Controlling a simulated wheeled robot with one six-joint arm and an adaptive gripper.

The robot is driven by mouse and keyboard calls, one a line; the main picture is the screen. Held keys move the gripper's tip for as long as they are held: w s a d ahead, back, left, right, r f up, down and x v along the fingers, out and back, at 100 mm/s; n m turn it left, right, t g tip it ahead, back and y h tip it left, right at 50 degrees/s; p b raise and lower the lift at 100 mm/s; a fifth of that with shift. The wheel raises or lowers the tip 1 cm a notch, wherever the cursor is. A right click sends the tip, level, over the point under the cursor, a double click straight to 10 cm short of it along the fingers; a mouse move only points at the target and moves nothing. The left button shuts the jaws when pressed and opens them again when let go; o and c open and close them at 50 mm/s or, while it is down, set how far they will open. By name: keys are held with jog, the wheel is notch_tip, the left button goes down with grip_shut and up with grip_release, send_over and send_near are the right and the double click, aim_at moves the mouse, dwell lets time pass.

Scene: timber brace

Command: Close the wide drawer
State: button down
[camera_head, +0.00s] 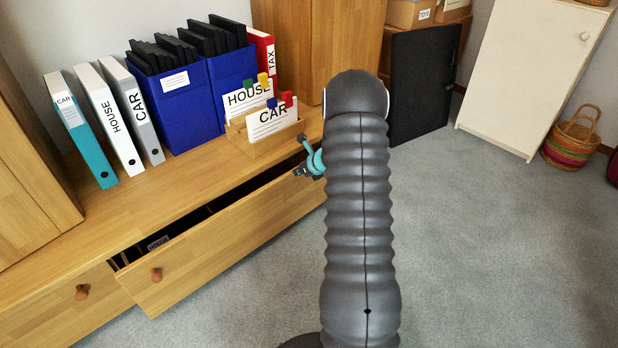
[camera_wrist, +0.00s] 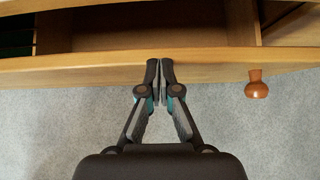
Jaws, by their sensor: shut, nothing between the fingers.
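The wide drawer (camera_head: 222,240) is a wooden drawer in the low cabinet, standing partly open with a dark gap behind its front. A round brown knob (camera_head: 156,274) sits near its left end. In the wrist view the drawer front (camera_wrist: 100,72) runs across the picture, with the open inside above it and a knob (camera_wrist: 256,84) to the right. My gripper (camera_wrist: 160,66) is shut and empty, its fingertips at the drawer front's edge. I cannot tell whether they touch it. In the head view my arm hides the drawer's right end and most of my gripper (camera_head: 302,172).
A closed drawer with a knob (camera_head: 82,292) is at the left. Binders (camera_head: 114,120), blue file boxes (camera_head: 180,100) and a wooden card holder (camera_head: 262,140) stand on the cabinet top. A white cabinet (camera_head: 530,75) and basket (camera_head: 570,142) stand at right. The grey carpet in front is clear.

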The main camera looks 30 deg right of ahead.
jog(key=shift+w+a+p, duration=0.2)
jog(key=shift+w+p, duration=0.05)
jog(key=shift+w, duration=0.9)
jog(key=shift+w+a+p, duration=0.2)
jog(key=shift+w, duration=0.95)
